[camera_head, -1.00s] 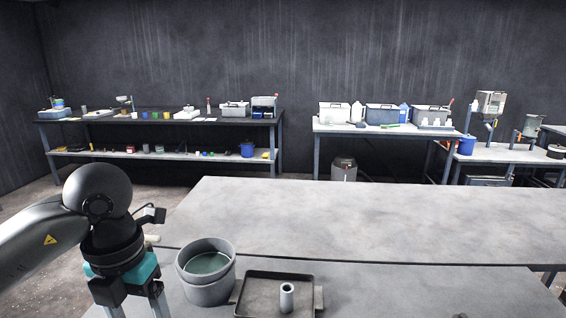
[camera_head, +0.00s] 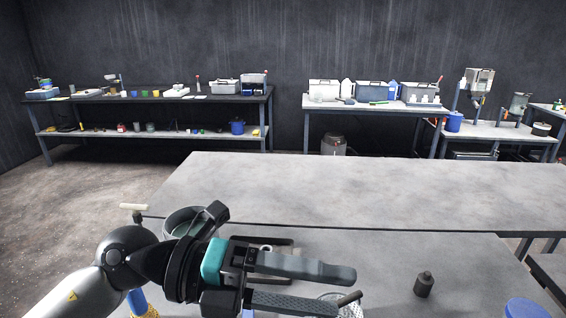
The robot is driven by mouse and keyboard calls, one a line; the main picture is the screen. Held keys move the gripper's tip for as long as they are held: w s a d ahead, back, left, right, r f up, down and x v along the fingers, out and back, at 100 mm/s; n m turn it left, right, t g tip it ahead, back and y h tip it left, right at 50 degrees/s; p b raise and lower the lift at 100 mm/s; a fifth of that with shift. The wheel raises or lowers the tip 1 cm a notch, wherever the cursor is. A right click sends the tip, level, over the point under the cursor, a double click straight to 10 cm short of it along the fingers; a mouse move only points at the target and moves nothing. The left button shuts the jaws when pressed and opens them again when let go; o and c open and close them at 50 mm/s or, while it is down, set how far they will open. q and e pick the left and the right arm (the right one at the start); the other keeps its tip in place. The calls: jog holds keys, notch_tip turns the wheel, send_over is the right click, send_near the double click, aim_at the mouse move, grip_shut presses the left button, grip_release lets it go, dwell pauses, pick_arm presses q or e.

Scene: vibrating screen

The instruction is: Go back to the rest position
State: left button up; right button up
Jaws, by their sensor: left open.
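My left gripper (camera_head: 343,288) reaches in from the lower left and lies across the near table (camera_head: 390,255), its fingers pointing right. The jaws are open, with a gap between the two long grey fingers, and I see nothing held between them. A grey pot (camera_head: 178,218) stands behind the wrist, mostly hidden. A dark tray (camera_head: 285,241) shows only in part behind the gripper. My right gripper is not in view.
A small dark bottle (camera_head: 424,285) stands right of the gripper. A blue-lidded container (camera_head: 527,309) is at the bottom right edge. The far table top (camera_head: 390,185) is bare. Loaded benches (camera_head: 290,103) line the back wall.

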pick_arm(q)
notch_tip(320, 180, up, 6)
jog(key=w+n+t+h, duration=0.2)
jog(key=n+t+h, duration=0.1)
jog(key=h, duration=0.2)
jog(key=w+a+r+n+t+y, duration=0.2)
jog(key=w+a+n+t+y, duration=0.45)
jog(key=n+t, duration=1.05)
jog(key=w+a+f+n+g+y, duration=0.1)
jog(key=w+a+f+n+y, duration=0.1)
jog(key=a+f+n+y, duration=0.6)
jog(key=w+a+f+n+g+y, duration=0.1)
jog(key=w+a+f+n+y, duration=0.1)
jog(key=a+f+n+y, duration=0.5)
jog(key=s+d+f+n+g, duration=0.2)
jog(key=s+f+g, duration=1.1)
jog(key=s+f, duration=0.85)
notch_tip(320, 180, down, 24)
jog(key=s+g+b, duration=0.1)
jog(key=b, duration=0.1)
jog(key=s+a+f+g, duration=0.1)
jog(key=s+a+f, duration=0.2)
jog(key=s+f, duration=1.2)
jog(key=shift+s+f+m+g+b, duration=0.3)
jog(key=shift+s+f+b, duration=0.05)
jog(key=shift+s+b, duration=0.1)
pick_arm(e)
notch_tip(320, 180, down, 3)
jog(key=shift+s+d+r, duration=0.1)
